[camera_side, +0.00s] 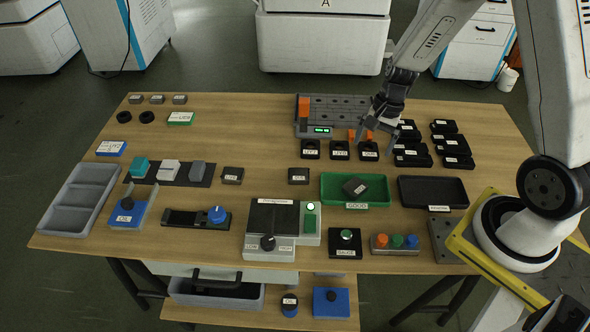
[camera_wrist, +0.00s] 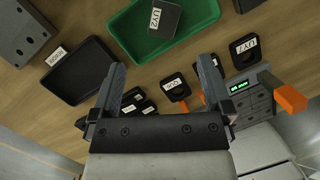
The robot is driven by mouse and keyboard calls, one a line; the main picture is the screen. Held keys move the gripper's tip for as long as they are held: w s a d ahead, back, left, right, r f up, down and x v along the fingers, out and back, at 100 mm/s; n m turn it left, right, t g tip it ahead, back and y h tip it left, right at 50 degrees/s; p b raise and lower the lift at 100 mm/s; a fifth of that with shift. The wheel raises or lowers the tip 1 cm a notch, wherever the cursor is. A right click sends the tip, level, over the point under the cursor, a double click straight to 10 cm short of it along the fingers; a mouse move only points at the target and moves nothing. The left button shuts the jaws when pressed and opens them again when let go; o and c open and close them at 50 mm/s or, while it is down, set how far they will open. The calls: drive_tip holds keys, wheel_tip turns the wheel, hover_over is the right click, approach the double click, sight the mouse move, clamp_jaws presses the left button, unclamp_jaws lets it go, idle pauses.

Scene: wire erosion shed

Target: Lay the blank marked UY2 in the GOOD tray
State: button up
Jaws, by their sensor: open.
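The blank marked UY2 (camera_wrist: 157,18) is a dark block with a white label. It lies turned at an angle inside the green GOOD tray (camera_wrist: 204,12), cut by the top edge of the wrist view. In the side view the dark blank (camera_side: 355,186) also sits in the green tray (camera_side: 330,196), its label not readable there. My gripper (camera_side: 380,132) is above the table behind the tray, near the row of black fixtures. In the wrist view its two fingers (camera_wrist: 160,72) are wide apart with nothing between them, clear of the blank.
A black tray (camera_side: 433,180) stands right of the green one. Labelled black fixtures (camera_side: 340,149) and stacked black parts (camera_side: 450,127) lie near my gripper. A grey rack with an orange part (camera_side: 303,108) stands behind. Small control boxes (camera_side: 345,241) line the front.

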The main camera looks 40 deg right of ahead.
drive_tip(key=s+a+r+n+t+h, duration=0.2)
drive_tip(key=s+a+r+n, duration=0.3)
drive_tip(key=n, duration=0.8)
drive_tip(key=shift+s+a+r+n+t+h, duration=0.45)
drive_tip(key=shift+a+r, duration=1)
drive_tip(key=shift+r, duration=0.55)
drive_tip(key=shift+w, duration=0.1)
